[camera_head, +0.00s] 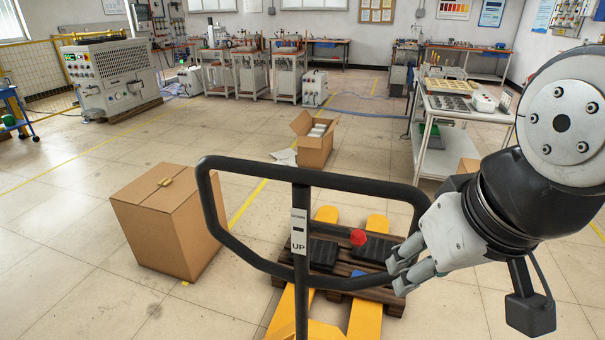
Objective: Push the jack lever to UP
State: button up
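The pallet jack's black loop handle (310,178) stands upright in front of me on a central post. A white label (299,231) on the post reads "UP" at its lower end. A red knob (358,237) shows inside the loop, right of the post; I cannot tell whether it is the jack lever's end. My gripper (397,275) is at the lower right corner of the loop, right of the red knob and apart from it in the picture. Its fingertips show a gap near the handle's lower bar; whether they grip the bar is unclear.
Yellow forks (366,320) sit under a dark wooden pallet (398,299) with black blocks. A closed cardboard box (165,222) stands left of the handle. An open box (315,140) is behind. A white workbench (465,125) stands at right.

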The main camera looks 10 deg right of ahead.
aim_at(357, 237)
jog(key=l+u, duration=0.1)
jog(key=k+l+z, duration=0.15)
jog(key=k, duration=0.25)
jog(key=k+l+z, duration=0.2)
jog(key=k+l, duration=0.2)
